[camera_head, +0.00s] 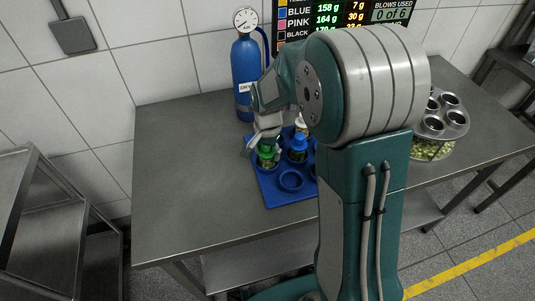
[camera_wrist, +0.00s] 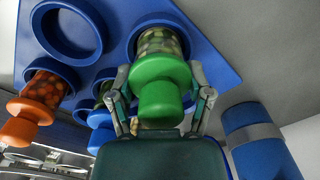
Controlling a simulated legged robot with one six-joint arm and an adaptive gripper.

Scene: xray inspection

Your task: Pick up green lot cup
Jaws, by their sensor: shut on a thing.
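The green lot cup (camera_wrist: 160,82) has a green knobbed lid and a clear body with pale beans. In the wrist view it is between the two fingers of my gripper (camera_wrist: 162,100), which is shut on it. Its lower end is at a ring of the blue tray (camera_wrist: 205,35); I cannot tell whether it is lifted. In the head view the green cup (camera_head: 266,153) is at the tray's left side, with my gripper (camera_head: 262,146) at its top, partly hiding it.
An orange-lidded cup (camera_wrist: 37,105) and a blue cup (camera_head: 297,148) stand in the tray near the green one. An empty ring (camera_head: 291,180) is at the tray's front. A blue gas cylinder (camera_head: 246,75) stands behind. The steel table's (camera_head: 190,170) left side is clear.

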